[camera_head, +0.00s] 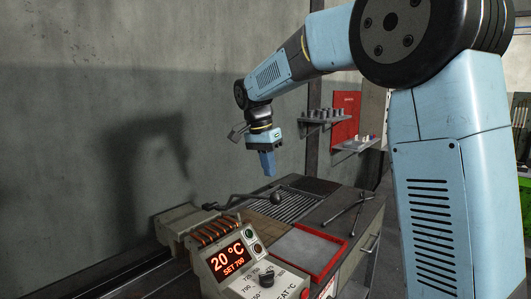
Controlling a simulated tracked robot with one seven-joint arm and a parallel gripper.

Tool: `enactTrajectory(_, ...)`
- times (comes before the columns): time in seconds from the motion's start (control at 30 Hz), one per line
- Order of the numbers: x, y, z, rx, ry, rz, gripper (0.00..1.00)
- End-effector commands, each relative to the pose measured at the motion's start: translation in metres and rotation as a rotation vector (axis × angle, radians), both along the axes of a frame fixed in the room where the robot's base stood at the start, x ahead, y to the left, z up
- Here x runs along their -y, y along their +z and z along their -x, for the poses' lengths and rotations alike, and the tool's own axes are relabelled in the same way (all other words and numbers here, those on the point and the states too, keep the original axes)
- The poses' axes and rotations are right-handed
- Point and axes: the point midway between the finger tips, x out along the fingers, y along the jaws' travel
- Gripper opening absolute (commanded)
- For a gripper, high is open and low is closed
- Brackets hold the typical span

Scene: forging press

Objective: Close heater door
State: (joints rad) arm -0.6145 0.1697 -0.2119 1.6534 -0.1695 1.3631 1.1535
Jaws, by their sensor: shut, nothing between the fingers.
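The heater (215,250) stands at the lower left of the bench, with a lit red display (230,258) reading 20 °C and SET 700. A row of orange-brown coils shows on its top, behind the display. I cannot clearly make out the heater door or tell how far it stands open. A dark bent handle (242,201) with a round black knob lies across the bench behind the heater. My gripper (268,170) points down above the bench, higher than this knob and apart from it. Its blue fingers are shut and empty.
A red-rimmed tray (331,262) lies right of the heater, with a dark grate (300,205) behind it. A thin black stand (350,215) is at the bench's right. Wall shelves (322,122) hold small parts behind. A grey wall bounds the left; air around my gripper is clear.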

Motion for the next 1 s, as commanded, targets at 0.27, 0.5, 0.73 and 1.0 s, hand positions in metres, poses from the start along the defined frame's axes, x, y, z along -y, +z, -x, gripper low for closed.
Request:
enactTrajectory(0.27, 0.008, -0.039, -0.001, -0.001, 0.001, 0.002, 0.0)
enactTrajectory(0.5, 0.01, -0.051, -0.002, -0.001, 0.001, 0.001, 0.0)
enactTrajectory(0.73, 0.01, -0.051, -0.002, -0.001, 0.001, 0.001, 0.0)
enactTrajectory(1.0, 0.003, -0.061, 0.005, 0.019, 0.019, -0.024, 0.0)
